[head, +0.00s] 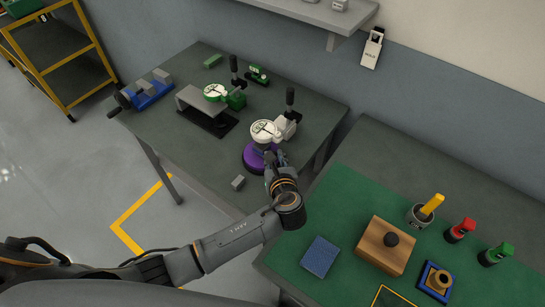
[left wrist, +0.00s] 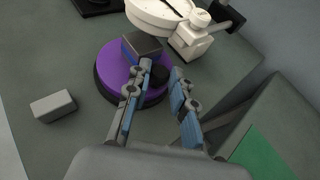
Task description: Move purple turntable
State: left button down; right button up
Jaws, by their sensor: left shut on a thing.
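The purple turntable (head: 250,160) is a round purple disc on a dark base. It sits on the grey table below the white dial gauge (head: 264,131). In the left wrist view the purple disc (left wrist: 113,72) carries a grey block (left wrist: 141,47) and a black knob (left wrist: 160,75) near its rim. My left gripper (head: 275,158) reaches in from the front right, and its blue-padded fingers (left wrist: 155,95) are on either side of the knob, shut on the turntable there. The fingers hide part of the disc's near side. My right gripper is not in view.
A loose grey block (head: 238,182) lies near the table's front edge.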

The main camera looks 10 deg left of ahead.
pick_arm(q)
jog(key=c, duration=1.1)
grip_release()
jog(key=shift+c, duration=0.2)
jog(key=v, duration=1.2)
